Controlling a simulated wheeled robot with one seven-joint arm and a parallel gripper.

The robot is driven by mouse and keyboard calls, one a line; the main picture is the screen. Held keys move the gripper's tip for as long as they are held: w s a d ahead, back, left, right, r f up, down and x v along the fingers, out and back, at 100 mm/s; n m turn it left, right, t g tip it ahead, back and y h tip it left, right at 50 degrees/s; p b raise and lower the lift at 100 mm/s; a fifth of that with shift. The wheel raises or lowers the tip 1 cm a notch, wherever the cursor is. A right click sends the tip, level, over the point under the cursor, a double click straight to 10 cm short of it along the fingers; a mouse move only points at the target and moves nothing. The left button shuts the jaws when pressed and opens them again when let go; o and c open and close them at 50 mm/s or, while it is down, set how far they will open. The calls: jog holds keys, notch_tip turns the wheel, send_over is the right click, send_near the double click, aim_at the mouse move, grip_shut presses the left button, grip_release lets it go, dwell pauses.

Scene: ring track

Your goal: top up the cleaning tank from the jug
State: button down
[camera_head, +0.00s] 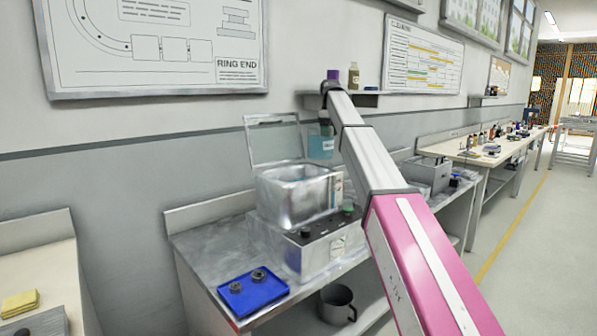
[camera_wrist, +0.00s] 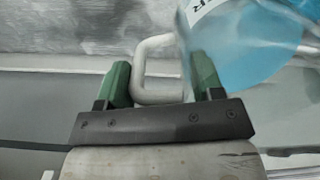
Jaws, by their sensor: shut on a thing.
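The cleaning tank (camera_head: 298,207) is a shiny metal basin on a grey base, its clear lid (camera_head: 272,139) standing open at the back. My gripper (camera_wrist: 160,82), with green fingers, is shut on the pale handle (camera_wrist: 154,48) of the jug. The clear jug (camera_head: 321,143) holds blue liquid and hangs above the tank's back right part in the head view. It looks nearly upright there, and I see no stream. Blue liquid fills much of the jug (camera_wrist: 250,52) in the wrist view.
A blue tray (camera_head: 240,304) with two dark round parts lies on the metal bench at front left. A grey mug (camera_head: 337,304) stands on the lower shelf. A wall shelf (camera_head: 368,100) with bottles is close behind my wrist. A grey box (camera_head: 427,176) stands farther right.

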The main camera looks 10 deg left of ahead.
jog(key=shift+s+r, duration=0.1)
jog(key=shift+r, duration=0.05)
jog(key=shift+s+a+r+t+h, duration=0.2)
jog(key=shift+s+r+t, duration=0.15)
jog(key=shift+r+t, duration=0.15)
jog(key=shift+s+a+r+t+h, duration=0.2)
jog(key=shift+s+r+t, duration=0.2)
jog(key=shift+r, duration=0.2)
jog(key=shift+s+a+r+t+h, duration=0.4)
jog(key=shift+s+r+t, duration=0.3)
jog(key=shift+t, duration=0.1)
jog(key=shift+s+a+r+t+h, duration=0.3)
jog(key=shift+s+r+t+h, duration=0.1)
jog(key=shift+s+r+t, duration=0.3)
jog(key=shift+s+a+r+t+h+p, duration=0.1)
jog(key=shift+s+a+t+h+p, duration=0.2)
jog(key=shift+s+t, duration=0.2)
jog(key=shift+s+a+r+t+h+p, duration=0.15)
jog(key=shift+s+a+t+h, duration=0.1)
jog(key=shift+s+t, duration=0.25)
jog(key=shift+s+a+r+t+h+p, duration=0.1)
jog(key=shift+s+a+t+h+p, duration=0.15)
jog(key=shift+s+t+h+p, duration=0.25)
jog(key=shift+s+a+t+h+p, duration=0.15)
jog(key=shift+s+a+t+p, duration=0.2)
jog(key=shift+s+t, duration=0.3)
dwell(2.5)
